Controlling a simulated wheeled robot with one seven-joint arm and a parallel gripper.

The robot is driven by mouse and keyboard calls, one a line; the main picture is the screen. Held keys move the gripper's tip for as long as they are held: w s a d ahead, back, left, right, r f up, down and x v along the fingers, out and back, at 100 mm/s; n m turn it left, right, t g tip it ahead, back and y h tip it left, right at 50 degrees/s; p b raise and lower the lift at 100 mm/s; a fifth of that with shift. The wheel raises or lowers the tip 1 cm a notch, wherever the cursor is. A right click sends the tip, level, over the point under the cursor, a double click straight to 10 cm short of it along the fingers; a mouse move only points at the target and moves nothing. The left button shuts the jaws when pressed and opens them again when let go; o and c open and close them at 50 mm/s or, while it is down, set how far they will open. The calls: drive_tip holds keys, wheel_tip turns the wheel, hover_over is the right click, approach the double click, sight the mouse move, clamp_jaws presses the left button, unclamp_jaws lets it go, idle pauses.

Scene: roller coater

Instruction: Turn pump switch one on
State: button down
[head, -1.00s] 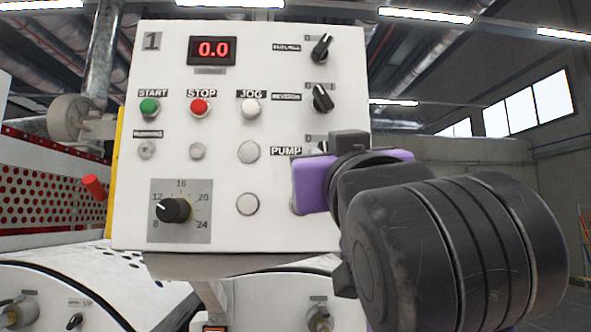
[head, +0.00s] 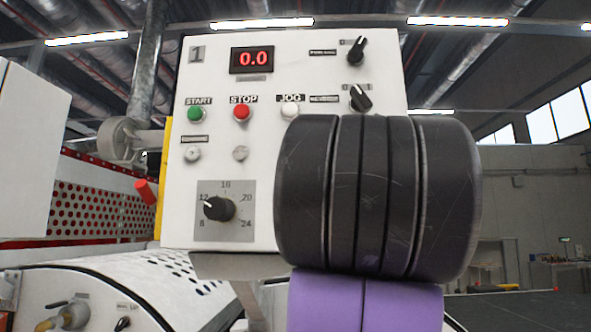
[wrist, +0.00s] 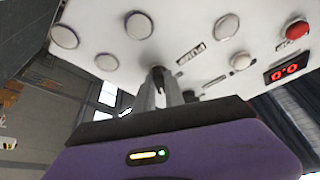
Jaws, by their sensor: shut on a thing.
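The white control panel numbered 1 (head: 262,212) fills the middle of the head view. My dark arm link covers its lower right part, so the pump switch and my gripper are hidden there. In the wrist view, the PUMP label (wrist: 195,53) shows upside down. My gripper (wrist: 162,74) has its grey fingers at the panel face beside this label, shut on pump switch one. The fingers hide most of the switch, so its setting cannot be read.
Two black rotary switches (head: 357,50) (head: 361,97) sit above. Green START (head: 196,114), red STOP (head: 241,112) and white JOG (head: 290,110) buttons line the panel. A speed dial (head: 219,208) sits lower left.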

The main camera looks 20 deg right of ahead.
idle(0.4)
drive_tip(key=c, duration=1.4)
unclamp_jaws()
drive_tip(key=shift+c, duration=0.2)
drive_tip(key=shift+s, duration=0.1)
drive_tip(key=b+v, duration=0.2)
drive_tip(key=v, duration=0.5)
drive_tip(key=shift+s+a+f, duration=0.2)
drive_tip(key=shift+s, duration=0.05)
